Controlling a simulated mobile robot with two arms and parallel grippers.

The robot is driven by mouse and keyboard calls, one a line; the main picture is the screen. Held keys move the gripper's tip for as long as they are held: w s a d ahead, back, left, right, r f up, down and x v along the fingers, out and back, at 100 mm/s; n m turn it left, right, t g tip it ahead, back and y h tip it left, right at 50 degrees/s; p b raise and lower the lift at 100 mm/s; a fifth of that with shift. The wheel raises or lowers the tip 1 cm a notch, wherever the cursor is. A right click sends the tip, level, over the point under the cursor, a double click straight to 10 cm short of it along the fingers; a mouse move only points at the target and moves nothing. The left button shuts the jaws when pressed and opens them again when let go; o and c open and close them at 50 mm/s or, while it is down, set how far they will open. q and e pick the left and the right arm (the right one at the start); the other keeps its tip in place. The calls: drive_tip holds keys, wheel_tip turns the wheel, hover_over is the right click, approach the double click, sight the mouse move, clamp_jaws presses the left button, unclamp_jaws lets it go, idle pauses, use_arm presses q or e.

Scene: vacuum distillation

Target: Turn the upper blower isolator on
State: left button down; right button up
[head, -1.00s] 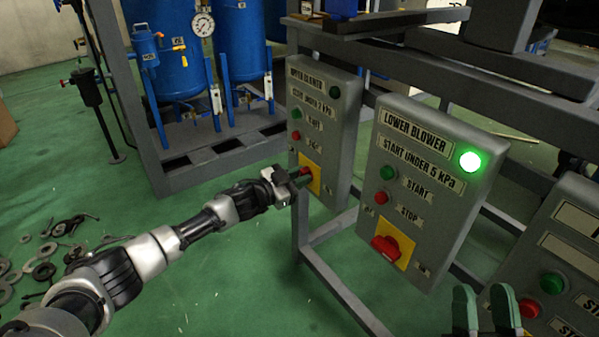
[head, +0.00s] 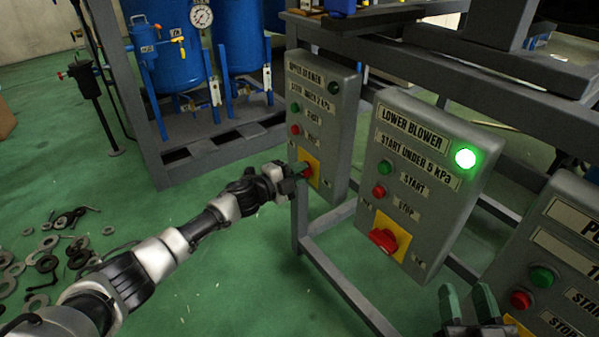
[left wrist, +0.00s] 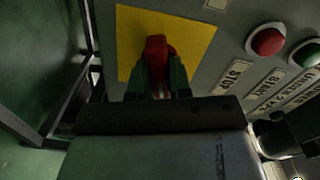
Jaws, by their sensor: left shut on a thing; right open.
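The upper blower box (head: 321,115) is a grey panel with a dark lamp (head: 333,88), a green start button and a red stop button. Its isolator is a red knob on a yellow plate (head: 313,168) low on the panel. My left gripper (head: 300,171) is at this isolator. In the left wrist view its green fingers are shut on the red isolator knob (left wrist: 157,52), in front of the yellow plate (left wrist: 192,35). The fingers hide part of the knob. My right gripper (head: 468,304) is open and empty at the bottom right of the head view.
The lower blower box (head: 425,170) stands to the right, with its green lamp (head: 466,158) lit and a red isolator (head: 383,240). Another panel (head: 570,260) is at the far right. Blue tanks (head: 170,55) stand behind. Loose washers (head: 45,262) lie on the floor at left.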

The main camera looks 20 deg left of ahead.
use_arm(q)
drive_tip(key=shift+f+m+b, duration=0.2)
drive_tip(key=shift+m+b, duration=0.1)
drive_tip(key=shift+m, duration=1.5)
use_arm(e)
drive_tip(key=shift+s+a+r+t+y, duration=0.1)
drive_tip(key=shift+s+r+t+y, duration=0.1)
drive_tip(key=shift+r+t, duration=0.3)
drive_tip(key=shift+s+a+r+t+y, duration=0.1)
drive_tip(key=shift+r+t+y, duration=0.1)
drive_tip(key=shift+r+t, duration=0.3)
drive_tip(key=shift+r, duration=0.1)
use_arm(q)
drive_tip(key=c, duration=1)
unclamp_jaws()
drive_tip(key=shift+c, duration=0.2)
drive_tip(key=shift+s, duration=0.1)
drive_tip(key=p+v, duration=0.2)
drive_tip(key=v, duration=0.8)
drive_tip(key=shift+s+a, duration=0.25)
use_arm(e)
wheel_tip(320, 180, down, 7)
drive_tip(key=d+g+h, duration=0.1)
drive_tip(key=g+h, duration=0.1)
drive_tip(key=g, duration=0.4)
drive_tip(key=shift+d, duration=0.2)
use_arm(q)
drive_tip(key=shift+d, duration=0.1)
